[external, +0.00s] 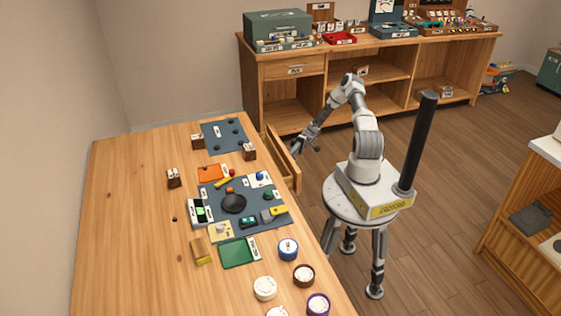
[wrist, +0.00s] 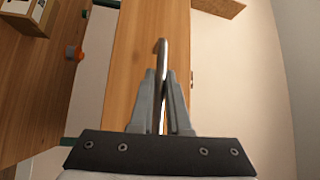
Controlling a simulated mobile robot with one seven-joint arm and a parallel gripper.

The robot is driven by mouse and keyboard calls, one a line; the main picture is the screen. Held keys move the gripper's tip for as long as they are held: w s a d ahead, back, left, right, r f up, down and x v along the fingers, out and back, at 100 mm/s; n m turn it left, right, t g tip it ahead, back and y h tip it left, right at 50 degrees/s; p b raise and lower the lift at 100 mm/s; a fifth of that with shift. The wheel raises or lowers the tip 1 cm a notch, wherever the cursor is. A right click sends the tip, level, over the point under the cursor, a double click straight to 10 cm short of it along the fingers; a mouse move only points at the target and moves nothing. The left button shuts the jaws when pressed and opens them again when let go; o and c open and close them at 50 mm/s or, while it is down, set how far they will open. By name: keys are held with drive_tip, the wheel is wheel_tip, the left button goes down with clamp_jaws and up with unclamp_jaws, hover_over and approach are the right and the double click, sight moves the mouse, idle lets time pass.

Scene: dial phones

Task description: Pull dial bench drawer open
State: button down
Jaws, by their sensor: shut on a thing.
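The wooden dial bench (external: 130,215) fills the left of the external view. Its drawer (external: 284,165) sticks out from the bench's right side, partly open, with some of its inside showing. My gripper (external: 298,148) is at the drawer's outer face. In the wrist view my gripper (wrist: 161,76) is shut on the metal bar handle (wrist: 161,48), which runs between the two fingers. The wooden drawer front (wrist: 130,60) lies behind the handle. The fingers hide part of the handle, and the far depth of the drawer cannot be seen.
Dark mats (external: 215,180) with small parts, dials and blocks lie on the bench top. A wooden shelf unit (external: 330,75) stands behind my arm. Another wooden unit (external: 525,225) is at the right. Floor (external: 440,150) is free around my base.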

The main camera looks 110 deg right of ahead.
drive_tip(key=s, duration=0.9)
drive_tip(key=shift+p, duration=0.45)
drive_tip(key=c, duration=0.9)
unclamp_jaws()
drive_tip(key=shift+b+v, duration=3)
drive_tip(key=shift+v, duration=5.7)
